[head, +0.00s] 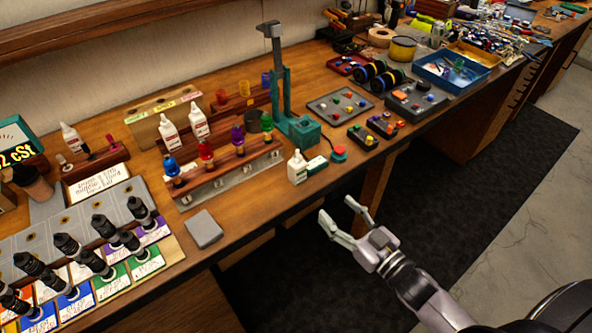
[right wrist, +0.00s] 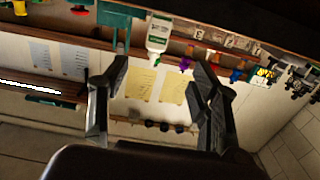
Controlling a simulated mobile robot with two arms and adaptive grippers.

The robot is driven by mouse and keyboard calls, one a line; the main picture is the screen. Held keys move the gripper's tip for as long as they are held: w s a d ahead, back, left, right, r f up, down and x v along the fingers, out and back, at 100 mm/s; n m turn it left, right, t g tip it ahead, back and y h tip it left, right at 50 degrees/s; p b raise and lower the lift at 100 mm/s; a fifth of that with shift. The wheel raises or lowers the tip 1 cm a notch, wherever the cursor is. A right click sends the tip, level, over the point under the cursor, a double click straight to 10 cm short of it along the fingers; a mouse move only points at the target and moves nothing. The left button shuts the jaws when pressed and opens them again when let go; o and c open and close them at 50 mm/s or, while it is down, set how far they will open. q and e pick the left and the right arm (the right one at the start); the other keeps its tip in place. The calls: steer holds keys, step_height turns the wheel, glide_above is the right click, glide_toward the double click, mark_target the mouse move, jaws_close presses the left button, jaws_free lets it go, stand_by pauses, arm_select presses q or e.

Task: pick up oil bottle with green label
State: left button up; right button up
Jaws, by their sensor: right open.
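A small white bottle (head: 297,169) with a pointed white nozzle stands upright near the bench's front edge, beside a green-and-white block. In the right wrist view, a white bottle (right wrist: 158,36) with green on it appears upside down at the top, between the finger directions. My right gripper (head: 337,207) is open and empty, in front of the bench edge, below and to the right of the bottle, and apart from it. Its two dark fingers (right wrist: 157,75) spread wide in the wrist view. Other white bottles (head: 168,133) with red on their labels stand further back. My left gripper is not in view.
A wooden rack (head: 225,165) with coloured-capped vials stands left of the bottle. A teal stand (head: 298,128) rises behind it, and a red button (head: 338,153) sits to its right. A grey square block (head: 204,229) lies near the front edge. The space before the bench is clear.

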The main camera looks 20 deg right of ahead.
steer(key=p, duration=0.2)
glide_toward(302, 173)
steer(key=x, duration=0.5)
steer(key=shift+w, duration=0.3)
steer(key=shift+w+a+f+p, duration=0.1)
steer(key=shift+w+a+p, duration=0.25)
steer(key=shift+w, duration=0.45)
steer(key=p+x, duration=0.1)
steer(key=x, duration=0.3)
steer(key=shift+w+a+p, duration=0.1)
steer(key=shift+w+p, duration=0.05)
steer(key=shift+p, duration=0.25)
steer(key=shift+w+a, duration=0.1)
steer(key=shift+w, duration=0.1)
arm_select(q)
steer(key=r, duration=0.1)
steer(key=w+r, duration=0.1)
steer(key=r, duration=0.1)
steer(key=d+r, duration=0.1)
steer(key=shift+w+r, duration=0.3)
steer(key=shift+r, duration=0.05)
arm_select(e)
steer(key=shift+c, duration=0.3)
